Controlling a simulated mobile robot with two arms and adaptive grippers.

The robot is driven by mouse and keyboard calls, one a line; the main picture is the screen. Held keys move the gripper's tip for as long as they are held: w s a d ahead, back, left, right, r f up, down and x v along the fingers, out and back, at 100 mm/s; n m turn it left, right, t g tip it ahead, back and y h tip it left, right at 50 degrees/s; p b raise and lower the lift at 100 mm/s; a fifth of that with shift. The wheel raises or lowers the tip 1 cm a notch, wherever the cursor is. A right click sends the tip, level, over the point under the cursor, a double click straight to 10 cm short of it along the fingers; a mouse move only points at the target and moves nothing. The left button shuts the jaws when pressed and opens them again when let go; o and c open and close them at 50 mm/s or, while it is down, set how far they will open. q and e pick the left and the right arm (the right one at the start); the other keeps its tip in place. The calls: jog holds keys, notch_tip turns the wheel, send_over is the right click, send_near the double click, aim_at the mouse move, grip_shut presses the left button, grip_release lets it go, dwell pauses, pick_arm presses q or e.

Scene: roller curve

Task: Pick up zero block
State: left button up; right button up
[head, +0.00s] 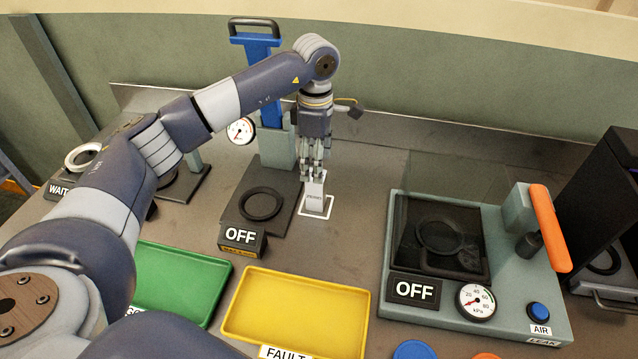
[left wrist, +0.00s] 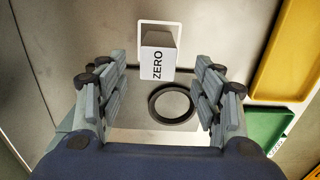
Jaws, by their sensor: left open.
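The zero block (head: 315,197) is a small pale block with dark lettering, standing in a white square outline on the grey bench. In the left wrist view the zero block (left wrist: 158,55) shows the word ZERO on its face, centred just beyond the fingertips. My left gripper (head: 312,172) hangs fingers down over the top of the block in the head view. In the left wrist view my left gripper (left wrist: 158,90) is open and empty, with one finger pair on each side of the block's line. I cannot tell whether a finger touches it. My right gripper is not in view.
A gauge stand with a blue handle (head: 262,80) and a dark ring (head: 260,204) stands close left of the block. A yellow tray (head: 350,328) and green tray (head: 205,262) lie in front. The leak tester with its orange lever (head: 549,228) stands right.

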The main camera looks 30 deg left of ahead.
aim_at(316, 191)
pick_arm(q)
jog(key=shift+s+f, duration=0.1)
jog(key=shift+f, duration=0.7)
jog(key=f+p, duration=0.1)
jog(key=f, duration=0.1)
jog(key=f+p, duration=0.2)
jog(key=f, duration=0.1)
jog(key=shift+w+a, duration=0.1)
jog(key=shift+w, duration=0.1)
jog(key=shift+f, duration=0.3)
grip_shut()
jog(key=shift+w+r, duration=0.1)
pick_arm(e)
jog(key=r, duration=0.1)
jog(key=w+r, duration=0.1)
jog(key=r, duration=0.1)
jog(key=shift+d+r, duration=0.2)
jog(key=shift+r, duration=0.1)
